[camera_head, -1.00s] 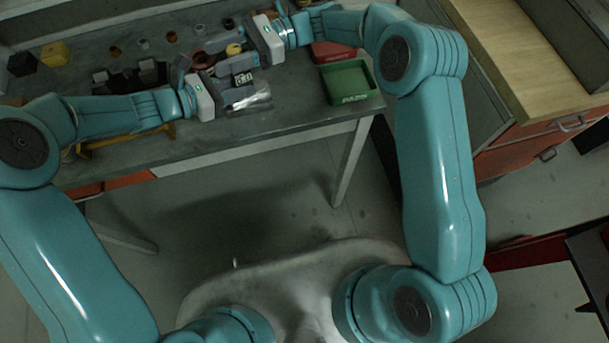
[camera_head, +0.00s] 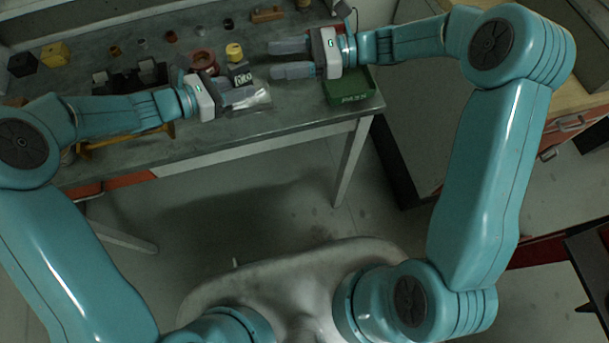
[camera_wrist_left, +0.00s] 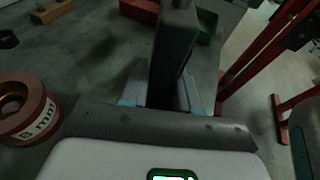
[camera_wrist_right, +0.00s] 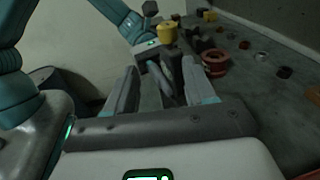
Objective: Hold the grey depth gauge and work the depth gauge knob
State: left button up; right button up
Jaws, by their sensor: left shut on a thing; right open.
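The grey depth gauge shows as a dark upright block (camera_wrist_left: 172,55) between the left fingers in the left wrist view. In the head view its small lit display (camera_head: 241,77) faces up beside the left fingers. A yellow knob (camera_head: 235,52) shows just above the display, and in the right wrist view the knob (camera_wrist_right: 167,32) stands near the left fingertips. My left gripper (camera_head: 245,95) is shut on the gauge. My right gripper (camera_head: 274,59) is open and empty, to the right of the gauge, its fingers pointing left towards it. The gauge's lower part is hidden.
A green tray (camera_head: 350,97) marked PASS lies below the right gripper at the table's right end. A red spool (camera_wrist_left: 22,108) stands near the left gripper. Dark blocks (camera_head: 130,78) and several small parts lie at the left and back.

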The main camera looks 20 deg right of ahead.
jog(key=s+a+f+n+g+h, duration=0.1)
jog(key=s+f, duration=0.2)
jog(key=s+a+f+n+g+h, duration=0.1)
jog(key=s+f+h, duration=0.1)
jog(key=s+f, duration=0.1)
jog(key=s+a+f+n+g+h, duration=0.1)
jog(key=s+f, duration=0.2)
jog(key=f, duration=0.2)
jog(key=shift+s+a+h, duration=0.3)
jog(key=shift+a, duration=0.05)
jog(key=s+d+f+n+g+h, duration=0.1)
jog(key=s+d+f+n+h, duration=0.2)
jog(key=s+f, duration=0.4)
jog(key=shift+f+n+g+h, duration=0.3)
jog(key=shift+f+n+h, duration=0.4)
jog(key=shift+f, duration=1.05)
